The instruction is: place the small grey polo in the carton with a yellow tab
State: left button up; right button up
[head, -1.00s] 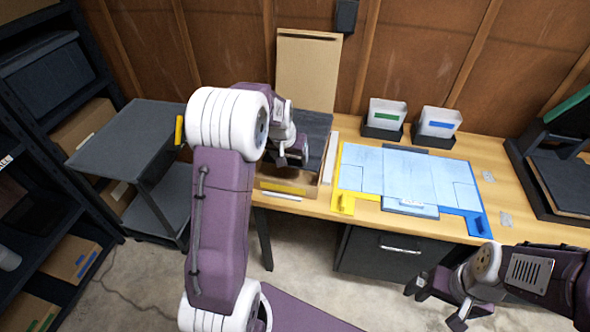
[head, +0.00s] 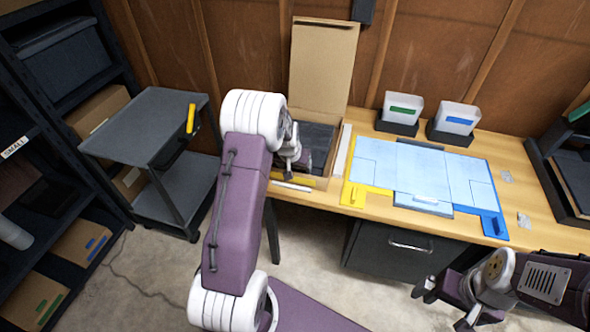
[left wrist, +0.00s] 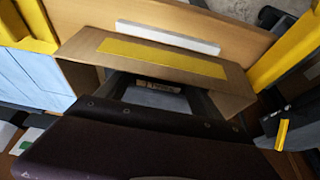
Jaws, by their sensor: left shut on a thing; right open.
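The open carton (head: 322,183) with a yellow tab stands on the left part of the table, its tall lid (head: 322,65) raised against the wall. The yellow tab also shows on its front flap in the left wrist view (left wrist: 165,58). The polo, a dark grey folded cloth (head: 318,140), lies within the carton's outline. In the left wrist view a grey patch of it (left wrist: 158,100) with a small pale label shows. My left gripper (head: 300,163) is shut on the polo at the carton; its fingertips are partly hidden. My right gripper (head: 442,305) is open and empty, low at front right.
A light blue folding board (head: 415,165) with yellow and blue parts lies right of the carton. A pale strip (head: 342,150) lies between them. Two bins, with green (head: 402,110) and blue (head: 456,119) labels, stand behind. A grey cart (head: 150,120) and shelves stand left.

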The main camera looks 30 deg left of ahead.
pick_arm(q)
jog(key=shift+w+f, duration=0.15)
jog(key=shift+f, duration=0.25)
jog(key=o, duration=2.1)
jog(key=v, duration=1.2)
jog(key=s+d+f+m+g, duration=0.1)
jog(key=s+d, duration=0.6)
jog(key=s, duration=0.2)
jog(key=s+d+f+m+g+h+p, duration=0.1)
jog(key=s+d+g, duration=0.1)
jog(key=s+d, duration=0.5)
jog(key=s, duration=0.3)
jog(key=shift+s+f, duration=0.3)
jog(key=shift+f, duration=0.1)
